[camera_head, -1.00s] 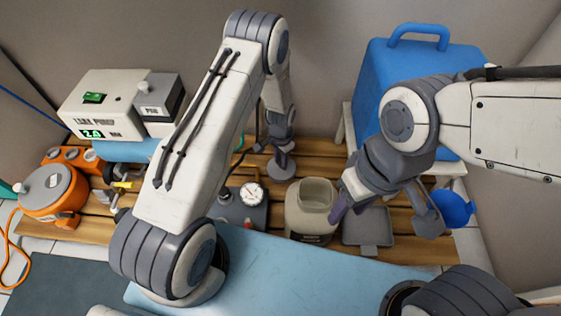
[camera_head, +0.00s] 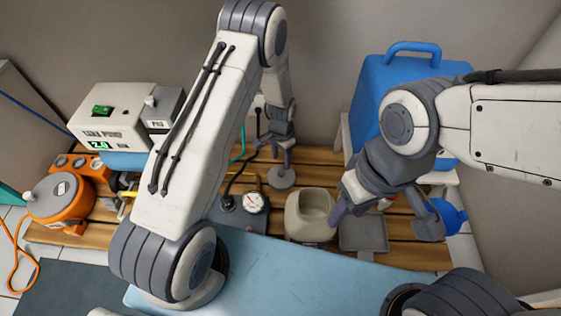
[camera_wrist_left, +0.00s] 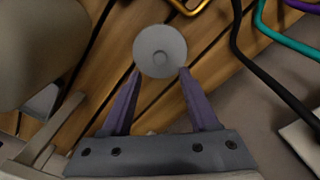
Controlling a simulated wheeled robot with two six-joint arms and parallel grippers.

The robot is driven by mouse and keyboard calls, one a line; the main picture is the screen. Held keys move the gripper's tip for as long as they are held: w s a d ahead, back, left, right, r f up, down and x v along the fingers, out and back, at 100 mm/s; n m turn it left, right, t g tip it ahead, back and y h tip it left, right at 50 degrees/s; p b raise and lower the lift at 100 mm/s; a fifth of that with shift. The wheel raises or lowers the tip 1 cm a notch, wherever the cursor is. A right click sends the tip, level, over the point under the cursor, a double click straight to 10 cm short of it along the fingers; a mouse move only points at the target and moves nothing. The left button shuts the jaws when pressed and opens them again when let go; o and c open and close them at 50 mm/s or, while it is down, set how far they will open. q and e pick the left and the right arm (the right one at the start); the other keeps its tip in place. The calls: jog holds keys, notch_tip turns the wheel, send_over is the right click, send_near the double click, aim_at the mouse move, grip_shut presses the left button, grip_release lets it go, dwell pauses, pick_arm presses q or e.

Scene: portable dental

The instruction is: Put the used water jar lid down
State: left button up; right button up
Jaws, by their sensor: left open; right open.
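The water jar lid, a round grey disc (camera_head: 281,177), appears to lie flat on the wooden slats behind and left of the jar. In the left wrist view the lid (camera_wrist_left: 160,51) shows a small round centre. My left gripper (camera_head: 282,156) is open above it; in the wrist view its two purple-grey fingers (camera_wrist_left: 158,72) end at the lid's near edge, apart. The beige jar (camera_head: 301,229) stands uncovered on the slats. My right gripper (camera_head: 385,226) is open, with one finger close beside the jar's right side; contact cannot be told.
A grey tray (camera_head: 372,242) lies right of the jar. A gauge unit (camera_head: 243,213) stands to its left, with hoses and a yellow bar near the lid. A blue cooler (camera_head: 365,90) stands at the back right. A light-blue mat (camera_head: 290,275) covers the front.

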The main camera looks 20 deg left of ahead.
pick_arm(q)
jog(key=s+d+r+p, duration=0.1)
jog(key=s+d+r, duration=0.2)
jog(key=r, duration=0.5)
jog(key=s+d+r, duration=0.3)
jog(key=r, duration=0.4)
jog(key=s+d+r+p, duration=0.1)
jog(key=s+d+r, duration=0.25)
jog(key=r, duration=0.45)
jog(key=s+r, duration=0.5)
jog(key=s, duration=0.4)
jog(key=s+r+h, duration=0.1)
jog(key=s+r, duration=0.4)
jog(key=s, duration=0.5)
jog(key=shift+a+r, duration=0.1)
jog(key=shift+r, duration=0.05)
